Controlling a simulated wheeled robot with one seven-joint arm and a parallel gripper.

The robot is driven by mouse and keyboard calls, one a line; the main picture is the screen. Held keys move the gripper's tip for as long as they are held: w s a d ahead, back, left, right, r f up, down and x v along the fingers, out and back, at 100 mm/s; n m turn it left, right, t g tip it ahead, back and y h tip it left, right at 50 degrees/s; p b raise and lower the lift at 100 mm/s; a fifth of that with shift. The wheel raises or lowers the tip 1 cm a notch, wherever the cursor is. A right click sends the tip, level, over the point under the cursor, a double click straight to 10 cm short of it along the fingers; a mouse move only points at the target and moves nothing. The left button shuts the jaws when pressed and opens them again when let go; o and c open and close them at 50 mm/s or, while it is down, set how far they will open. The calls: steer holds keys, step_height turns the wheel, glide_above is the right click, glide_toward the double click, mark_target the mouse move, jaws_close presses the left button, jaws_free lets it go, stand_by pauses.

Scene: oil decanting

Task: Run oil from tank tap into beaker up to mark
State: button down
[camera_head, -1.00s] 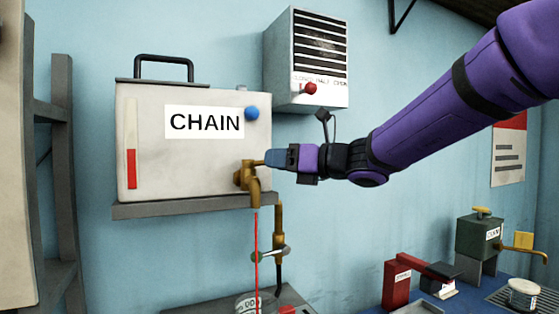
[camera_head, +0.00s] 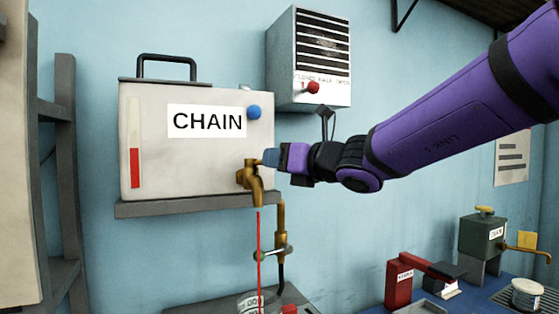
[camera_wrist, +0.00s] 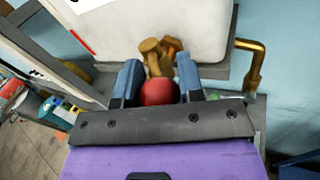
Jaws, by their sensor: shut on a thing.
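A white tank (camera_head: 152,160) labelled CHAIN sits on a grey wall shelf, with a brass tap (camera_head: 252,180) at its lower right. My gripper (camera_head: 268,157) is at the tap's lever. In the wrist view the blue fingers stand on either side of the lever's red knob (camera_wrist: 159,92) and are shut on it. A thin red oil stream (camera_head: 259,250) falls from the tap. The glass beaker (camera_head: 250,303) is below it, cut off by the bottom edge. Its oil level and mark cannot be made out. The tank's gauge (camera_head: 135,155) is red in its lower part.
A brass pipe (camera_head: 281,225) with a small valve stands right of the stream. A grey vented box (camera_head: 310,60) with a red knob hangs above my wrist. On the blue bench at right are a red device (camera_head: 398,284), a green tank (camera_head: 482,236) and a jar (camera_head: 525,292).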

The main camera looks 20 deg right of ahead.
steer(key=c, duration=1)
jaws_free()
steer(key=shift+c, duration=0.2)
steer(key=v, duration=1)
steer(key=shift+s+d, duration=0.15)
steer(key=shift+s, duration=0.25)
